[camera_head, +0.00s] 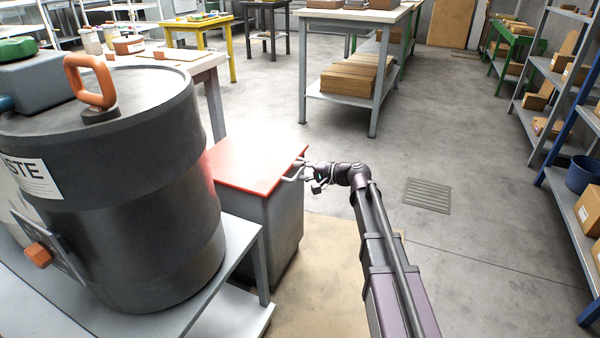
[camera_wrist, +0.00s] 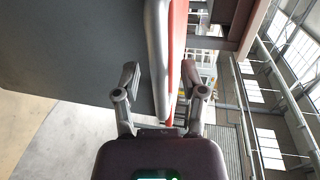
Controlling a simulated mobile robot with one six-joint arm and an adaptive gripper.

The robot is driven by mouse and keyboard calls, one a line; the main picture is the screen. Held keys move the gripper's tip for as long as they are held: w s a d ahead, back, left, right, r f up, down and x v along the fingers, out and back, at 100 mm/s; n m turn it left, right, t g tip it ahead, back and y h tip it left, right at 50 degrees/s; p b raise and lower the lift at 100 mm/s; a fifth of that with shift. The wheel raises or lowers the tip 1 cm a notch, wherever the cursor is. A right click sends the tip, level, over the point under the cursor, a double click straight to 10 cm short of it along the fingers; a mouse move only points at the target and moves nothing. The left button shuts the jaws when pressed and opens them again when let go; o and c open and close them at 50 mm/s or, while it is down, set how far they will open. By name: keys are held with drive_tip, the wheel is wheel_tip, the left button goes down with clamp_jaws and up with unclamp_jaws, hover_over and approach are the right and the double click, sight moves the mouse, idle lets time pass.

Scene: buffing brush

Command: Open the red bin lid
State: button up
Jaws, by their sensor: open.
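The red lid (camera_head: 255,164) lies flat and shut on top of the grey bin (camera_head: 278,232). A grey bar handle (camera_head: 293,177) shows at its right edge. My gripper (camera_head: 308,175) is open at that edge, at about lid height. In the wrist view, turned on its side, my gripper (camera_wrist: 161,72) has one finger on each side of the grey handle (camera_wrist: 156,40) and lid edge. The red lid (camera_wrist: 178,40) and the grey bin (camera_wrist: 75,35) show behind. I cannot tell whether either finger touches the handle.
A large dark waste drum (camera_head: 110,190) with an orange handle stands on a grey table (camera_head: 225,262) left of the bin, close to the lid. A workbench (camera_head: 345,97) stands beyond. Shelves (camera_head: 560,85) line the right. The floor between is clear, with a drain grate (camera_head: 427,196).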

clamp_jaws()
drive_tip(key=shift+r, duration=0.15)
